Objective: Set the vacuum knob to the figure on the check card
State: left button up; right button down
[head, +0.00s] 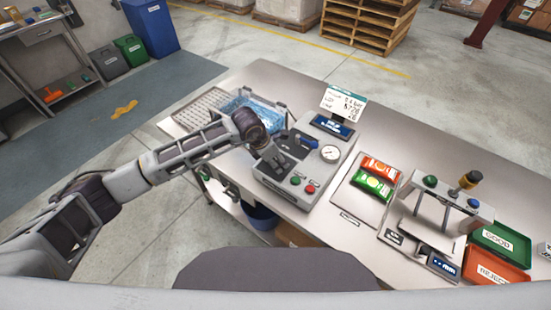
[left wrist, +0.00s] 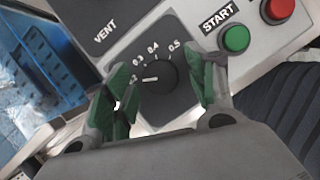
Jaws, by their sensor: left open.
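The vacuum knob (left wrist: 158,76) is a round black dial on a dark plate, with 0.3, 0.4 and 0.5 readable around it. Its white pointer line faces left in the left wrist view, near a partly hidden mark below 0.3. My left gripper (left wrist: 163,92) is open, with green-padded fingers on either side of the knob; I cannot tell if they touch it. In the head view my left gripper (head: 279,158) is over the grey control box (head: 300,180) and hides the knob. The white check card (head: 343,103) stands behind the box; its handwriting is too small to read surely.
A green START button (left wrist: 236,38) and a red button (left wrist: 279,8) sit right of the knob. A round gauge (head: 330,153) is on the box. A clear blue-filled bin (head: 252,108) is behind my gripper. Red and green packs (head: 375,178) and a press-like device (head: 440,205) stand to the right.

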pick_arm(q)
jog(key=c, duration=1)
